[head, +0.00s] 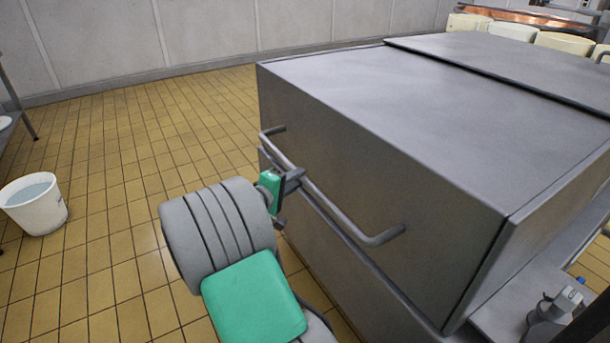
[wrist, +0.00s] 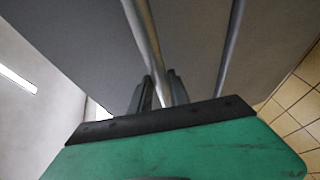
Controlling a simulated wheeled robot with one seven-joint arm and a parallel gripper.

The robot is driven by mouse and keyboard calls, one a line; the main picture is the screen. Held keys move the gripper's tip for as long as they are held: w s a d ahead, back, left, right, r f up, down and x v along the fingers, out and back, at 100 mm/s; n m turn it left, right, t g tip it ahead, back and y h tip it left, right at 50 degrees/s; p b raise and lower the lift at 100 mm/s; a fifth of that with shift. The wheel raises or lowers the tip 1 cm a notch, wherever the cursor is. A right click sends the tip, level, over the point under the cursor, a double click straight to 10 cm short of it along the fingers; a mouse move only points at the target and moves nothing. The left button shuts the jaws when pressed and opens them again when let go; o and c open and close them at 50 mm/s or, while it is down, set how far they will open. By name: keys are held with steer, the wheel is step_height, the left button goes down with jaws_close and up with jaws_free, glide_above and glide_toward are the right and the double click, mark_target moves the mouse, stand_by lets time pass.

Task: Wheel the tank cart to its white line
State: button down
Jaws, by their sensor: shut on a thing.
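The tank cart (head: 440,100) is a large grey metal box with a flat top, filling the right half of the head view. A grey bar handle (head: 345,222) runs along its near side. My gripper (head: 288,184) is shut on this handle, left of the handle's middle. In the wrist view the fingers (wrist: 157,92) stand on either side of the handle bar (wrist: 146,40), with the cart's grey side (wrist: 85,40) behind. I cannot make out a white line on the floor in the head view.
A white bucket (head: 35,204) with pale liquid stands on the tiled floor at the left, near a table leg (head: 18,100). Open yellow tile floor (head: 140,130) lies left of the cart, up to the pale wall (head: 200,30). Cream tubs (head: 512,31) show beyond the cart.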

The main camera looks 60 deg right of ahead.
steer(key=shift+w+a+f, duration=0.25)
steer(key=shift+a, duration=0.3)
steer(key=shift+w+a+f, duration=0.25)
steer(key=shift+a, duration=0.25)
steer(key=c, duration=1.6)
jaws_free()
steer(key=shift+s+d+f, duration=0.1)
steer(key=shift+s+d, duration=0.1)
steer(key=shift+d, duration=0.15)
steer(key=shift+o, duration=1.7)
steer(key=shift+r, duration=0.2)
steer(key=shift+w, duration=0.1)
steer(key=shift+r, duration=0.1)
steer(key=a+r+p, duration=0.1)
steer(key=a+p, duration=0.1)
steer(key=a, duration=0.5)
steer(key=shift+w+a+r, duration=0.15)
steer(key=shift+w+a, duration=0.15)
steer(key=shift+a, duration=0.05)
